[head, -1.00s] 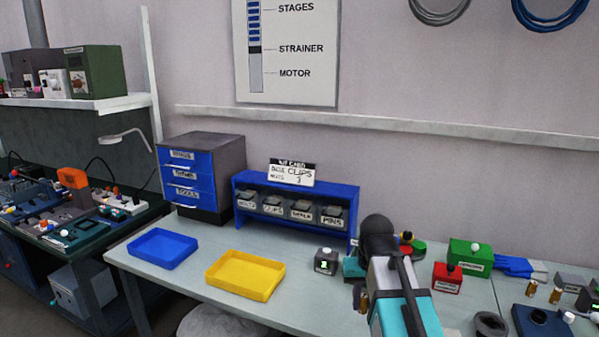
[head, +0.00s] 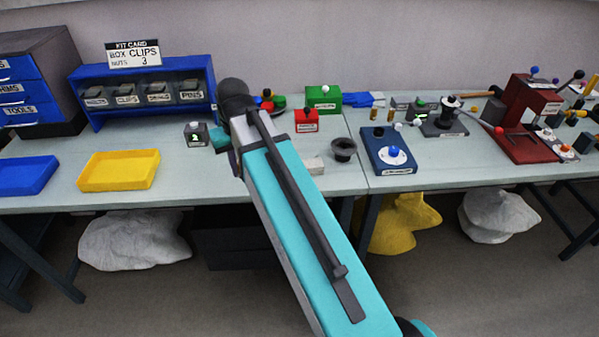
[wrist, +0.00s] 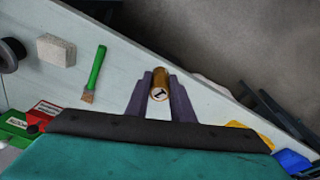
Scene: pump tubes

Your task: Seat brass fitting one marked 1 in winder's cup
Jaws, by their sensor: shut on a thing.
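My gripper (wrist: 161,88) is shut on a brass fitting (wrist: 159,84) in the wrist view. The fitting's round end faces the camera and shows a 1. It appears held above the pale bench, near its edge. In the head view my arm hides the gripper and fitting. A black-based device with a spool-like top (head: 443,120) stands on the right-hand bench; it may be the winder, but I cannot make out its cup. A dark round cup-like piece (head: 344,149) stands nearer, right of my arm; I cannot tell whether it belongs to the winder.
A blue box with a white dial (head: 388,151), a red box (head: 306,121), a green box (head: 323,98) and a red press-like stand (head: 525,120) stand on the benches. A pale block (wrist: 56,50) and green-handled brush (wrist: 95,72) lie near the gripper. Yellow tray (head: 119,171) lies left.

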